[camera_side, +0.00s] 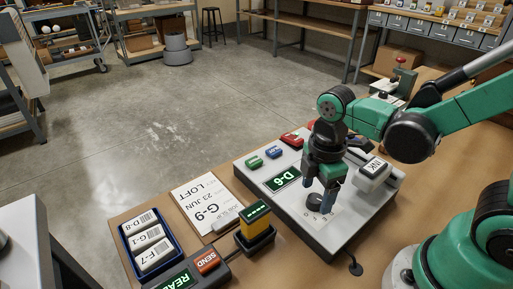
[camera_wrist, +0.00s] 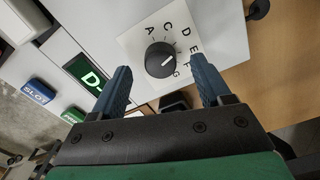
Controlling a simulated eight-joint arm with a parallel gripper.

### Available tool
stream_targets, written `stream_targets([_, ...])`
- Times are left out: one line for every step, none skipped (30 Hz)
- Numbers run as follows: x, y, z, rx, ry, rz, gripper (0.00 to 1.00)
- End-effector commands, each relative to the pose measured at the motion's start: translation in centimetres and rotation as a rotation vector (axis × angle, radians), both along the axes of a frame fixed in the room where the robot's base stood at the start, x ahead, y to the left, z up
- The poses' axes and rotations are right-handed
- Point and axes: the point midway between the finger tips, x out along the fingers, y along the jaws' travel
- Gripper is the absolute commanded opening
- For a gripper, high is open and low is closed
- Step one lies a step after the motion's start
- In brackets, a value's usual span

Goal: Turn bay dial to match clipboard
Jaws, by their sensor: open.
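The bay dial is a round dark knob (camera_wrist: 160,60) on a white plate (camera_wrist: 138,48) with letters around it, A, C, D, E, F and G readable. Its pale mark points to the upper right, about toward D or E. In the side view the dial (camera_side: 318,201) sits low on the grey console, partly behind my fingers. The green display (camera_side: 282,179) reads D-6.
Green, blue (camera_side: 274,152) and red buttons line the console's far left edge. An INK block (camera_side: 374,171) stands right of my gripper. A blue tray (camera_side: 127,229) with labelled blocks, a SEND button (camera_side: 207,262) and a yellow device (camera_side: 254,219) lie at front left.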

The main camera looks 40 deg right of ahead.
Motion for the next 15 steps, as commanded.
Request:
stream_targets([0.01,0.00,-0.38,0.000,0.000,0.000,0.71])
stream_targets([0.02,0.00,-0.57,0.000,0.000,-0.001,0.71])
stream_targets([0.00,-0.01,-0.79,0.000,0.000,-0.001,0.71])
stream_targets([-0.01,-0.01,-0.92,0.000,0.000,-0.001,0.71])
stream_targets([-0.02,0.00,-1.04,0.000,-0.001,-0.001,0.71])
stream_targets([-0.04,-0.01,-1.15,0.000,-0.001,-0.001,0.71])
stream_targets([-0.05,-0.02,-1.22,0.000,-0.001,-0.001,0.71])
stream_targets([-0.06,-0.01,-1.27,0.000,-0.001,-0.001,0.71])
stream_targets([-0.07,-0.02,-1.31,0.000,-0.001,-0.001,0.71])
stream_targets([-0.07,-0.02,-1.33,0.000,-0.001,-0.001,0.71])
stream_targets([-0.07,-0.02,-1.33,0.000,-0.001,-0.001,0.71])
stream_targets([-0.08,-0.02,-1.33,0.000,-0.001,-0.001,0.71])
stream_targets([-0.08,-0.02,-1.33,0.000,-0.001,-0.001,0.71])
stream_targets([-0.08,-0.02,-1.33,0.000,-0.001,-0.001,0.71])
stream_targets([-0.07,-0.02,-1.32,0.000,-0.001,-0.001,0.71])
